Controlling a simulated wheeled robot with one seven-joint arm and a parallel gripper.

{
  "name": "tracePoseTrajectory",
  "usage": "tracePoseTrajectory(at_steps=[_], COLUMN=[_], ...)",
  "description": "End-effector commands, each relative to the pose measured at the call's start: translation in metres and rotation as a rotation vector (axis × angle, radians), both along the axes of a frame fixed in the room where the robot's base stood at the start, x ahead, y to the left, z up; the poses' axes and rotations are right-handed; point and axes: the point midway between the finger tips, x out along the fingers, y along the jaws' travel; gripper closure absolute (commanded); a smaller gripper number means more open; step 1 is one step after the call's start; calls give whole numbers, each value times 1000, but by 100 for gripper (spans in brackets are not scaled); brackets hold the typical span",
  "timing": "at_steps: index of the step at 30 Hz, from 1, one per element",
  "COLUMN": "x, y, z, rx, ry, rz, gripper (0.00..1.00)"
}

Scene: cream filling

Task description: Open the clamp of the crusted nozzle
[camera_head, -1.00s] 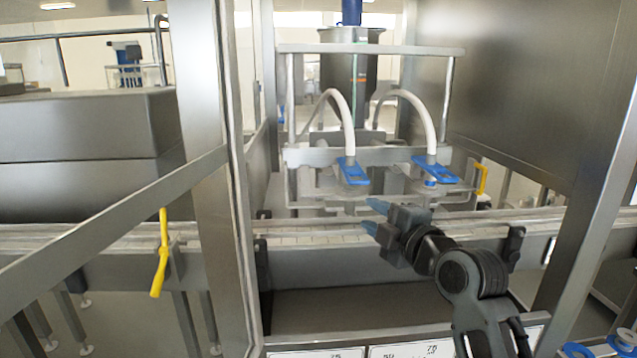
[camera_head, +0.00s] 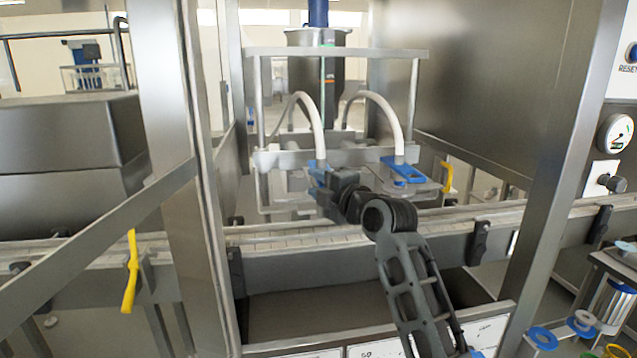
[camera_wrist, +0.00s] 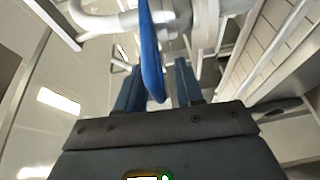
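Two filling nozzles hang from white hoses on the machine, each with a blue clamp lever. The right clamp (camera_head: 403,170) is in plain view in the head view. The left clamp is largely hidden behind my gripper (camera_head: 316,183), which has reached it. In the wrist view, the blue lever of the left clamp (camera_wrist: 152,55) points down between the two blue fingers of my gripper (camera_wrist: 158,85). I cannot tell which nozzle is crusted.
A conveyor rail (camera_head: 290,238) runs across below the nozzles. Metal frame posts (camera_head: 190,200) stand at left and right. Yellow handles stick out at the left (camera_head: 131,272) and beside the right nozzle (camera_head: 445,178).

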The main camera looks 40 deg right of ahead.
Motion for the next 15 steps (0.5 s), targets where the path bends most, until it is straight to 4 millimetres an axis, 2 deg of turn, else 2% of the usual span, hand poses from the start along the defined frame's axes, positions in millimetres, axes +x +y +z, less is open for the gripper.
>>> tracePoseTrajectory(at_steps=[6,15], x=[1,0], y=[0,0], z=[0,0], rx=[0,0], ry=[0,0], rz=[0,0], gripper=[64,91])
